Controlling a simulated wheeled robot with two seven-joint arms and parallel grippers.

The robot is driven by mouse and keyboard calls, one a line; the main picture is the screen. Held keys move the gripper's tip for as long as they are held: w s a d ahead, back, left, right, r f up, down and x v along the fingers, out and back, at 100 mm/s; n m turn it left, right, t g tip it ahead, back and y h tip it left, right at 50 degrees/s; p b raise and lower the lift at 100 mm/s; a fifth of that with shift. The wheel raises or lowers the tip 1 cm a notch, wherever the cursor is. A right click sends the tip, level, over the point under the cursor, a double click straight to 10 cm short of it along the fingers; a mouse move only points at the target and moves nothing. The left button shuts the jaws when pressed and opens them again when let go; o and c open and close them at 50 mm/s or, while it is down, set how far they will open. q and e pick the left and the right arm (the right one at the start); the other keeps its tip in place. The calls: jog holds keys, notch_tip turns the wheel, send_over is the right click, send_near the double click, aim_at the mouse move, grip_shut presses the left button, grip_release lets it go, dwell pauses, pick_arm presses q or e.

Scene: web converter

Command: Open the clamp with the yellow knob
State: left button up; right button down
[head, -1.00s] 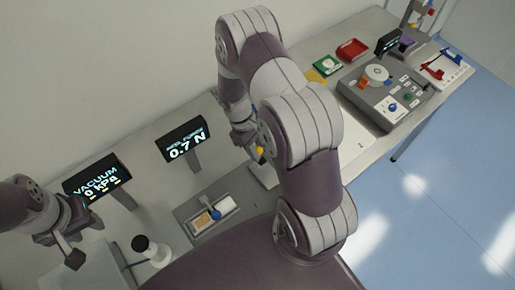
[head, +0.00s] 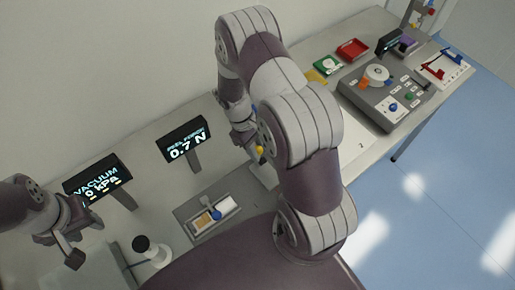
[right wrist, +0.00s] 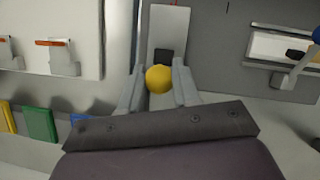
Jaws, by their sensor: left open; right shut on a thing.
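The yellow knob (right wrist: 159,79) sits between the two fingers of my right gripper (right wrist: 158,90) in the right wrist view, with a grey clamp plate (right wrist: 167,25) and a dark slot behind it. The right gripper is shut on the knob. In the head view the knob (head: 259,150) is a small yellow spot, mostly hidden by my right arm. My left gripper (head: 73,243) is open and empty at the far left, above the bench.
Displays reading vacuum 0 kPa (head: 97,179) and 0.7 N (head: 184,139) stand on the bench. A blue-knobbed fixture (head: 215,214) and a black-topped white cylinder (head: 152,251) are in front. A grey control box (head: 387,100), red tray (head: 352,50) and green tray (head: 327,66) lie to the right.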

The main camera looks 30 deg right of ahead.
jog(key=c, duration=1.1)
grip_release()
jog(key=shift+f, duration=0.15)
jog(key=shift+o, duration=1.2)
jog(key=shift+w, duration=0.15)
jog(key=shift+w+d+f, duration=0.1)
jog(key=shift+w, duration=0.1)
jog(key=shift+r, duration=0.35)
pick_arm(q)
jog(key=shift+w+d+r+p, duration=0.1)
jog(key=shift+w+r+p, duration=0.1)
jog(key=shift+r+p, duration=0.8)
pick_arm(e)
jog(key=v, duration=1.2)
jog(key=shift+w, duration=0.15)
pick_arm(q)
jog(key=shift+f, duration=0.1)
pick_arm(e)
jog(key=shift+f, duration=0.1)
